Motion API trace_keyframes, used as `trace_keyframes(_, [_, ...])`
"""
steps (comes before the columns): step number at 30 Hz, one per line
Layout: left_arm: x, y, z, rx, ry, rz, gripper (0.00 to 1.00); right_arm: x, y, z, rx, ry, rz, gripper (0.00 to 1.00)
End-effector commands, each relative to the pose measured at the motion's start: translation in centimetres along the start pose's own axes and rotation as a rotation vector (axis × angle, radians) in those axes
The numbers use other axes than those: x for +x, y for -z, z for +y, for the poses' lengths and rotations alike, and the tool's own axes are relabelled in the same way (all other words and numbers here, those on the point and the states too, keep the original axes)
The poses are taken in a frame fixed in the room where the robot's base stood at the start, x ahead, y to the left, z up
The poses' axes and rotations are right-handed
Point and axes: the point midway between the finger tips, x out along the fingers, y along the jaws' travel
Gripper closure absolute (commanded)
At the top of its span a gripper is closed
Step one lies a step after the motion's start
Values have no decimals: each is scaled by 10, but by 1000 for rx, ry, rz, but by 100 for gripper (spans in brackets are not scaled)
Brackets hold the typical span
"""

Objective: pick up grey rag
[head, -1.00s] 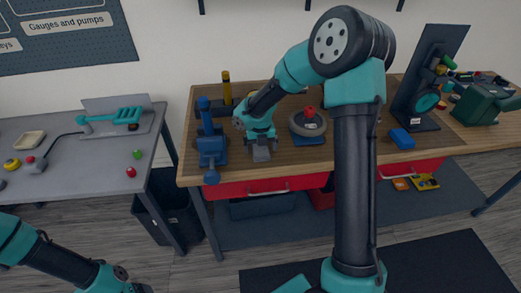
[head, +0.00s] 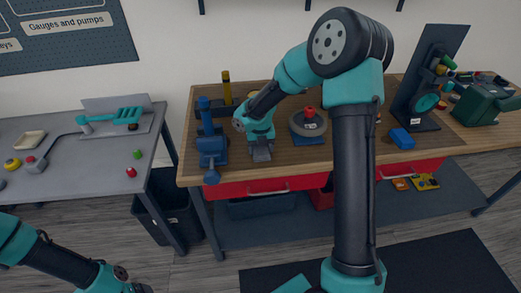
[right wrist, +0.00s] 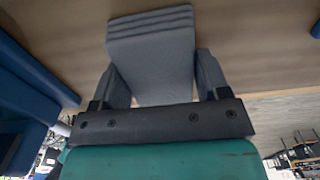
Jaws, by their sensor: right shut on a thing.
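The grey rag (right wrist: 152,50) shows in the right wrist view as a folded grey stack with layered edges. My right gripper (right wrist: 160,82) is shut on it, with one finger on each side. In the head view my right gripper (head: 261,155) points down at the front of the wooden workbench, right of the blue vise; the rag is hard to tell from the fingers there. My left arm shows at the lower left of the head view, but its fingers are out of the picture.
The blue vise (head: 212,147) stands close left of the right gripper on the wooden workbench (head: 295,157). A round grey part with a red knob (head: 309,122) is on its right. A blue block (head: 402,138) lies further right. A grey table (head: 90,170) stands at left.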

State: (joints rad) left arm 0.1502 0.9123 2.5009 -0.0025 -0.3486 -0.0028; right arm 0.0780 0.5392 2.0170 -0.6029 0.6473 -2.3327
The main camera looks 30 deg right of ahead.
Motion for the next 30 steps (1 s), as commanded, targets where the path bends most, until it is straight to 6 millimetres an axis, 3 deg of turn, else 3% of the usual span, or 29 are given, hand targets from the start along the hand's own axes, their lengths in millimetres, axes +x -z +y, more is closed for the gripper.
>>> trace_keyframes(4, [0, 0, 0, 0, 0, 0, 18, 0, 0, 0, 0, 0, 0, 54])
trace_keyframes(14, [0, 0, 0, 0, 0, 0, 18, -3, 0, 0, 0, 0, -1, 54])
trace_keyframes(25, [0, 0, 0, 0, 0, 0, 18, -38, 0, 0, 1, -2, -3, 54])
trace_keyframes(30, [0, 0, 0, 0, 0, 0, 18, -38, 23, 4, -2, 1, 0, 54])
